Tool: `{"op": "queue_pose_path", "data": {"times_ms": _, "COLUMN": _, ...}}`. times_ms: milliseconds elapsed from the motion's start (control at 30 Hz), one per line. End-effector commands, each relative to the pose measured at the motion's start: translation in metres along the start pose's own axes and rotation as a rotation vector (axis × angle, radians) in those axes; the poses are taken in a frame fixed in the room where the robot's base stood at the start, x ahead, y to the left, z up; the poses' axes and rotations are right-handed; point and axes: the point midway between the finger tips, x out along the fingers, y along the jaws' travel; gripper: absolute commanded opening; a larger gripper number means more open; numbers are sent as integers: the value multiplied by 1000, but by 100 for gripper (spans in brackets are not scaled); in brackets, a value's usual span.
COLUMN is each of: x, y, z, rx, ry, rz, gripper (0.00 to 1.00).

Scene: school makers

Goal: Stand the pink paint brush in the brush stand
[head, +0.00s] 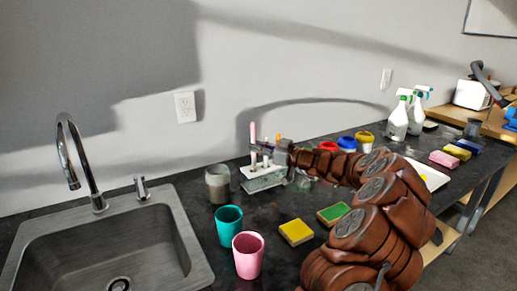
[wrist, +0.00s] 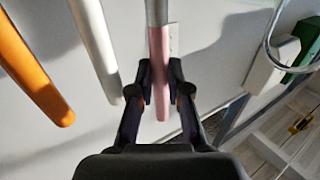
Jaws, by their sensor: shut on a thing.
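The pink paint brush (head: 253,132) is upright at the left end of the white brush stand (head: 262,184), by the wall. My gripper (head: 257,148) is shut on its pink handle, which shows between the two fingers in the wrist view (wrist: 160,107). The brush's lower end is partly hidden by the gripper and the stand, so I cannot tell whether it sits in a hole. An orange handle (wrist: 32,75) and a white handle (wrist: 98,45) are beside it in the wrist view, left of my fingers and apart from them.
A grey jar (head: 218,184) stands just left of the stand. The sink (head: 182,235) is at the left. Paint pots (head: 347,143) and spray bottles (head: 398,122) are farther right.

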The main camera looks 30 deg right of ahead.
Motion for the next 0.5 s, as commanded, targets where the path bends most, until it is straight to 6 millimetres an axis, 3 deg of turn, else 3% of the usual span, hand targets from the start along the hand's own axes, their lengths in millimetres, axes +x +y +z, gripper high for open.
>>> {"op": "queue_pose_path", "data": {"times_ms": 500, "x": 0, "y": 0, "z": 17, "rx": -1, "ry": 0, "rz": -1, "gripper": 0}}
